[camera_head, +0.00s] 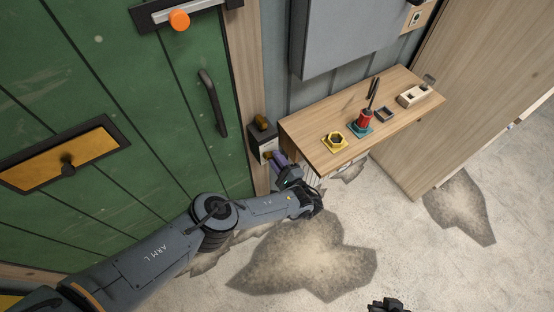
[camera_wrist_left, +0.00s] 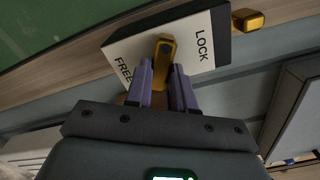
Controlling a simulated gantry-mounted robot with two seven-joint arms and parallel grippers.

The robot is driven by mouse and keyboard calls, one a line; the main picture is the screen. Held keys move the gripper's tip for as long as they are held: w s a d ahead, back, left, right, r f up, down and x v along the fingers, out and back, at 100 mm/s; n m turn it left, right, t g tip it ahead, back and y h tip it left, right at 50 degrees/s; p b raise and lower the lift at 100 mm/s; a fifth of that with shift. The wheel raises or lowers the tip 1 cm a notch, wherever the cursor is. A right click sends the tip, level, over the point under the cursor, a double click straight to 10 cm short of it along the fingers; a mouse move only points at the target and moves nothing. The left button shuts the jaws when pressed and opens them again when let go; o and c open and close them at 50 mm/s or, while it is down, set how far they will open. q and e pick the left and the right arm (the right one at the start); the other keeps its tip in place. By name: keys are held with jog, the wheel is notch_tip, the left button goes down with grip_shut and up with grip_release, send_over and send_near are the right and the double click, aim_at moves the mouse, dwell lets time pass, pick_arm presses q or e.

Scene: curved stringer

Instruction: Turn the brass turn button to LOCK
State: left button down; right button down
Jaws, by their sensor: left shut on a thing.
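The brass turn button (camera_wrist_left: 163,50) sits on a white plate (camera_wrist_left: 190,48) marked LOCK on the right and FREE at the lower left in the left wrist view. Its bar stands nearly upright in that picture, between the two words. The purple fingers of my left gripper (camera_wrist_left: 168,85) are shut on its lower part, which they partly hide. In the head view my left gripper (camera_head: 280,160) reaches the plate (camera_head: 268,146) beside the green door. A dark part at the bottom edge looks like my right gripper (camera_head: 388,306); its fingers cannot be made out.
A second brass piece (camera_head: 262,121) sits on the dark box above the plate. A wooden shelf (camera_head: 310,145) to the right carries a yellow nut-shaped piece (camera_head: 334,141), a red holder (camera_head: 365,119) and small blocks. The green door (camera_head: 150,100) has a dark handle (camera_head: 212,102).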

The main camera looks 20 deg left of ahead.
pick_arm(q)
jog(key=m, duration=0.6)
jog(key=m+b, duration=0.1)
jog(key=m, duration=0.5)
jog(key=shift+s+a+f, duration=0.1)
jog(key=shift+s, duration=0.1)
dwell(0.4)
jog(key=c, duration=1)
grip_release()
jog(key=shift+o, duration=0.2)
jog(key=shift+s, duration=0.1)
